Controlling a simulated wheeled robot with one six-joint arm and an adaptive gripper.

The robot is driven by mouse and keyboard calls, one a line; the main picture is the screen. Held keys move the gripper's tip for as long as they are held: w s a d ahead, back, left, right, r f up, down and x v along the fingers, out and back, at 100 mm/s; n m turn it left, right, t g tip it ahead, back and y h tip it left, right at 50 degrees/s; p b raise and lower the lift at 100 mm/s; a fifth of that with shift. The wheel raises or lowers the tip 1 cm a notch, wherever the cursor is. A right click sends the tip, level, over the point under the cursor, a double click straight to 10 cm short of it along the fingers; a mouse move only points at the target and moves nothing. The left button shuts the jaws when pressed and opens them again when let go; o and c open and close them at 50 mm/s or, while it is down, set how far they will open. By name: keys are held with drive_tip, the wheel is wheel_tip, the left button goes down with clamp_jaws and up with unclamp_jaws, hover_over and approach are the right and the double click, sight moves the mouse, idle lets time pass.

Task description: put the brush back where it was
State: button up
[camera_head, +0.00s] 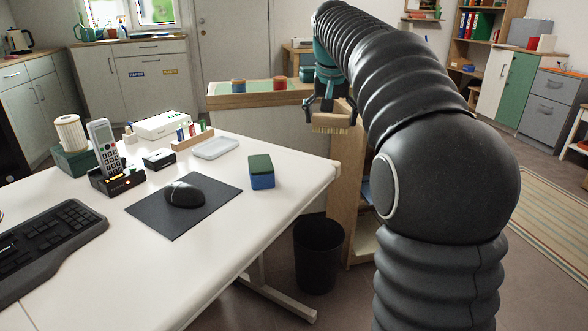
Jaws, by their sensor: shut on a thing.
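My gripper (326,104) is at the upper middle, beyond the far right corner of the white desk. It is shut on the brush (330,123), which has a pale wooden body and light bristles pointing down. The brush is held in the air in front of a wooden cabinet with a green top (262,92).
The white desk (240,225) holds a mouse on a dark mat (205,215), a keyboard (45,245), a phone in its stand (105,150) and a green-blue box (261,172). A black bin (318,252) stands on the floor. Two small round containers (279,84) stand on the cabinet.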

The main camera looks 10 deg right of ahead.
hover_over(290, 162)
drive_tip(key=s, duration=0.1)
drive_tip(key=f, duration=0.6)
drive_tip(key=shift+a+f, duration=0.3)
drive_tip(key=shift+f, duration=0.1)
drive_tip(key=shift+f+b, duration=0.5)
drive_tip(key=shift+f, duration=1.5)
drive_tip(key=shift+f, duration=0.15)
drive_tip(key=o, duration=0.8)
drive_tip(key=shift+c, duration=0.2)
